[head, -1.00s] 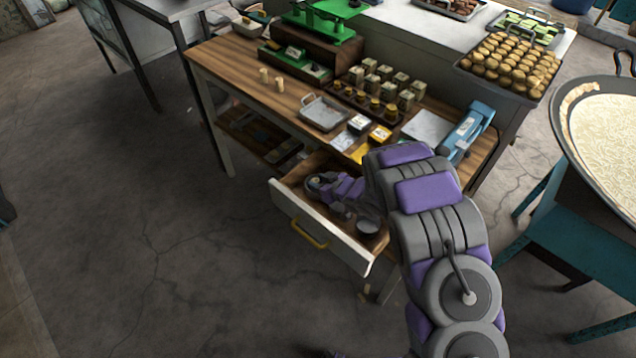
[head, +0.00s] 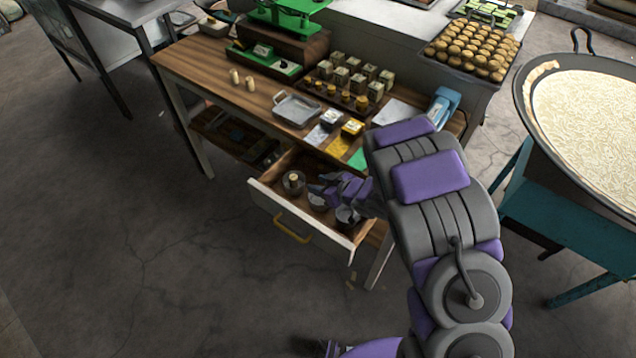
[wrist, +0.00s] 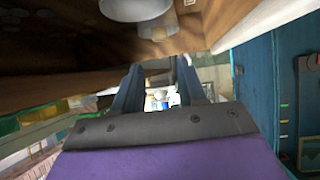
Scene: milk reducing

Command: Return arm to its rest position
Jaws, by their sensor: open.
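My arm reaches from the lower right of the head view to an open drawer under the wooden table. My gripper (head: 322,192) is at the drawer, over its inside, among small round containers. In the wrist view my gripper (wrist: 160,75) shows two dark fingers apart with nothing held between them. A pale cup-like container (wrist: 135,8) is at the top of the wrist view, close to the fingers. The drawer (head: 290,222) has a white front and a yellow handle. A round container with a pale top (head: 293,181) sits in its left part.
The wooden table (head: 200,65) above holds a metal tray (head: 297,110), a green scale (head: 285,12), small jars and boxes, and a blue device (head: 444,104). A large round pan (head: 590,125) stands on a teal stand at right. Floor at left is clear.

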